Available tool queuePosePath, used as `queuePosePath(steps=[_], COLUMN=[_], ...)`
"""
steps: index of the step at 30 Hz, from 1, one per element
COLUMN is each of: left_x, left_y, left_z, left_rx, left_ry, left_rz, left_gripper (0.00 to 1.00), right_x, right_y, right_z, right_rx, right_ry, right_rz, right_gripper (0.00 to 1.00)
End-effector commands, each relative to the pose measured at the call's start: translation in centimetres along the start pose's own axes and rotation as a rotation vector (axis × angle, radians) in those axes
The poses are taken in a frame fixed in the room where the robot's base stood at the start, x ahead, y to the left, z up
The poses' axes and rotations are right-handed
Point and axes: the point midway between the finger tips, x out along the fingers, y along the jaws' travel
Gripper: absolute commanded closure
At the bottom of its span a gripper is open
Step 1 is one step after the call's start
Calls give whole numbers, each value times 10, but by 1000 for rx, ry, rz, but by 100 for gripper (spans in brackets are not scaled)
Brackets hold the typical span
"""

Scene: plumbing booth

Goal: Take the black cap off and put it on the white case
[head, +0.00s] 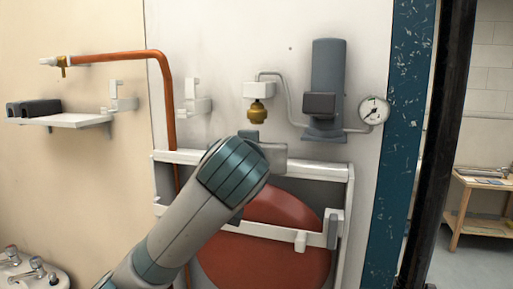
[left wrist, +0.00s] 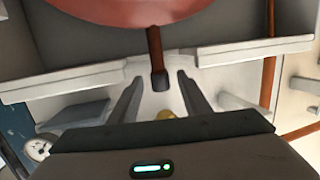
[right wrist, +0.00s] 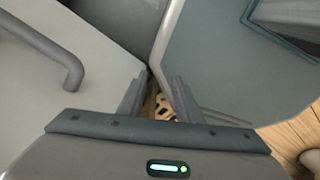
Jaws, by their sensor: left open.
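The black cap (left wrist: 160,81) sits on the end of a short brown pipe that comes from the red tank (left wrist: 140,10). My left gripper (left wrist: 160,77) is open, with the cap showing between its fingertips and not gripped. In the head view my left wrist hides the cap, and the red tank (head: 285,225) is partly covered. A white box (head: 258,90) is on the wall above a brass fitting (head: 257,112); I cannot tell whether it is the white case. My right gripper (right wrist: 158,78) is open and empty, outside the head view.
A white frame (head: 345,200) with a crossbar surrounds the tank. A copper pipe (head: 166,110), white brackets and a shelf (head: 62,120) with dark boxes are at left.

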Motion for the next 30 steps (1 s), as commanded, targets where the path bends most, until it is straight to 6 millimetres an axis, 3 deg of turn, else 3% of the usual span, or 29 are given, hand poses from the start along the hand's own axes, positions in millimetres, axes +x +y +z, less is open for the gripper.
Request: queuePosePath(steps=[6,11,17,30], left_x=[0,0,0,1], left_y=[0,0,0,-1], left_z=[0,0,0,-2], left_rx=[0,0,0,0], left_ry=[0,0,0,0], left_rz=[0,0,0,0], left_gripper=[57,57,99,99], right_x=[-2,-2,-1,-2], right_y=[2,4,7,4], right_z=[24,24,10,11], right_rx=[-2,-3,-3,-2], right_ry=[-28,-28,-12,-12], right_rz=[2,4,7,4], right_gripper=[69,69,69,69])
